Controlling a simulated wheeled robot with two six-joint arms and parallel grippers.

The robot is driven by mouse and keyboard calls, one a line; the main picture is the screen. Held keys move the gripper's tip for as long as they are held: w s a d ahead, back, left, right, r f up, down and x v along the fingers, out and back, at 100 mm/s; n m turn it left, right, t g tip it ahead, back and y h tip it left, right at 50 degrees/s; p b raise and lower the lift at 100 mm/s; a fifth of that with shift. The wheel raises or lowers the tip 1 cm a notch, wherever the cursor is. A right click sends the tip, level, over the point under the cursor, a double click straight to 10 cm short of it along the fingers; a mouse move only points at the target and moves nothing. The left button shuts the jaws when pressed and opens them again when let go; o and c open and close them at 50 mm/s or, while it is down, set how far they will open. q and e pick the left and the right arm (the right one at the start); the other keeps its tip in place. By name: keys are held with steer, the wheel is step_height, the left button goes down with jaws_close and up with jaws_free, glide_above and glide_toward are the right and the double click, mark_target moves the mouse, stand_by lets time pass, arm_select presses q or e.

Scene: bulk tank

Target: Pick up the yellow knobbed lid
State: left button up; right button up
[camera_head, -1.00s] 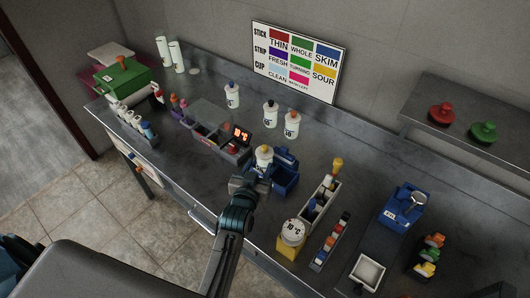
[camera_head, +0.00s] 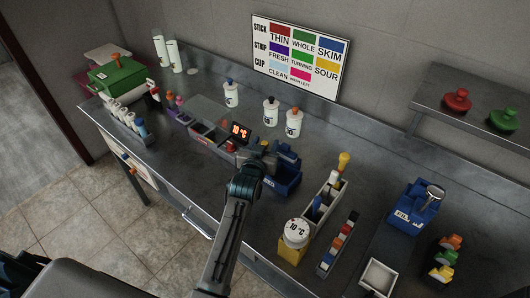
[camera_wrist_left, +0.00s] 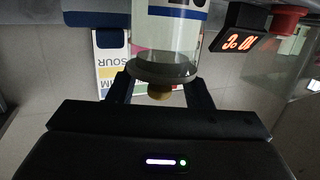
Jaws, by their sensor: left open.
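The picture is upside down there, and the lid sits on the end of a clear and white container (camera_wrist_left: 165,30). My left gripper (camera_wrist_left: 158,93) is open, with one dark finger on each side of the knob. In the head view my left gripper (camera_head: 261,152) is at the container beside the blue stand (camera_head: 288,174) and mostly hides the lid. I cannot tell whether the fingers touch it. My right gripper is not in view.
A red digital display (camera_head: 240,131) stands just left of the gripper. White bottles (camera_head: 293,123) stand behind. A white rack (camera_head: 323,203) and a yellow-based dial (camera_head: 296,233) are to the right. The bench behind the rack is clear.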

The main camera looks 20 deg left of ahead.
arm_select(q)
steer(key=shift+s+r, duration=0.1)
steer(key=shift+s, duration=0.05)
steer(key=shift+c, duration=0.3)
jaws_close()
